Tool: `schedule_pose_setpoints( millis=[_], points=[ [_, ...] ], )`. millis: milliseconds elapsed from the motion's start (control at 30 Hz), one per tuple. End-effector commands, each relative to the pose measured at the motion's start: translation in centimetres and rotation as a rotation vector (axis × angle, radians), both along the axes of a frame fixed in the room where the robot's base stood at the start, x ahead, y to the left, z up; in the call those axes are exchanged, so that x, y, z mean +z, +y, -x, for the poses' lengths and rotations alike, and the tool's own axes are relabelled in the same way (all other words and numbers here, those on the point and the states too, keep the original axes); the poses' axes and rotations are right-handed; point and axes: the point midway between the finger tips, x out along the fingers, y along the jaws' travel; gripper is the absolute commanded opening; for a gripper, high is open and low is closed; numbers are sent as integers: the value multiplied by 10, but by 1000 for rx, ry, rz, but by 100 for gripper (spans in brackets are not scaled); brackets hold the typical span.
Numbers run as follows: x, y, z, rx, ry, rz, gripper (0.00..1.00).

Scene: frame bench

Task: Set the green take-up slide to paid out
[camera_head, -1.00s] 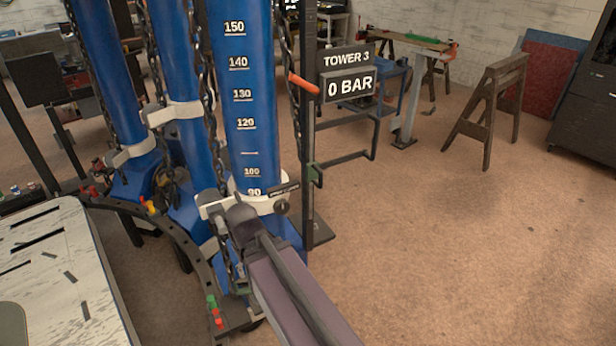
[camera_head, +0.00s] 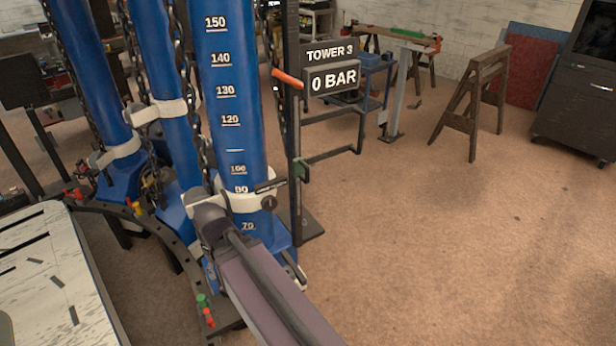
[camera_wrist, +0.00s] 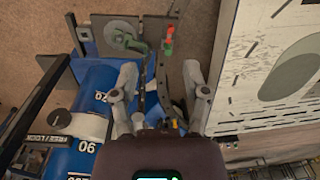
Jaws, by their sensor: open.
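A small green knob (camera_head: 202,300) with a red one beyond it stands on the dark curved rail at the base of the blue towers in the head view. It also shows in the wrist view (camera_wrist: 168,47), just past my fingertips. I take it for the green take-up slide; its setting is not readable. My gripper (camera_wrist: 161,72) is open and empty, pointing down, its fingers on either side of the rail and short of the knob. In the head view my own wrist hides the fingers.
The blue tower (camera_head: 232,120) with a scale and white collar (camera_head: 245,203) stands close beside my gripper. A dark post (camera_head: 294,120) carries an orange lever (camera_head: 288,79) and the "0 BAR" sign (camera_head: 333,78). A pale worn table (camera_head: 50,270) lies at left.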

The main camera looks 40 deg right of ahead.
Motion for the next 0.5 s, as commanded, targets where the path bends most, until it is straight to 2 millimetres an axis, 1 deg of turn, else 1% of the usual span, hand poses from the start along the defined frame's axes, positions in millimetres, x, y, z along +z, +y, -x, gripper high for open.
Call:
schedule_pose_setpoints(
  millis=[33,167,267,367,500],
  points=[
    [-5,-4,-5,6,-3,-20,59],
    [-13,-15,-16,32,-20,-91,59],
    [-20,-28,-27,56,-46,-161,59],
    [-26,-43,-39,82,-84,-238,59],
    [-32,-69,-55,119,-158,-340,59]
  ],
)
